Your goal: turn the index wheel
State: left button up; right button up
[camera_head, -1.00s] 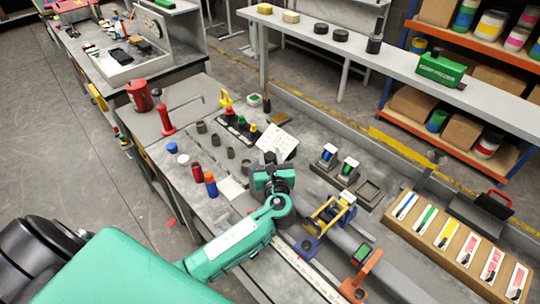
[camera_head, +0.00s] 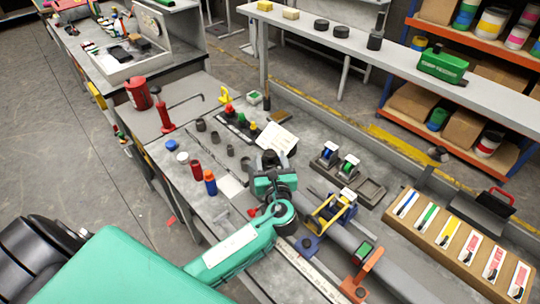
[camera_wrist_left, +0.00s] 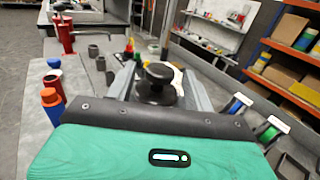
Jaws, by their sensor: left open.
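A black round knob on a wider dark base, which looks like the index wheel (camera_wrist_left: 157,84), stands in the middle of the left wrist view. In the head view the wheel (camera_head: 268,158) shows just beyond my left gripper, partly hidden by it. My left gripper (camera_wrist_left: 158,80) is open, with one grey finger on each side of the wheel in the wrist view. I cannot tell whether the fingers touch it. In the head view the left gripper (camera_head: 269,166) is over the bench, largely covered by its own wrist. My right gripper is not in view.
A white card (camera_head: 278,138) lies beyond the wheel. A yellow-and-blue stand (camera_head: 332,213) and a grey tray with spools (camera_head: 366,188) are to the right.

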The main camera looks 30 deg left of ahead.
pick_arm(q)
jog(key=b+v, duration=0.3)
jog(key=v, duration=0.8)
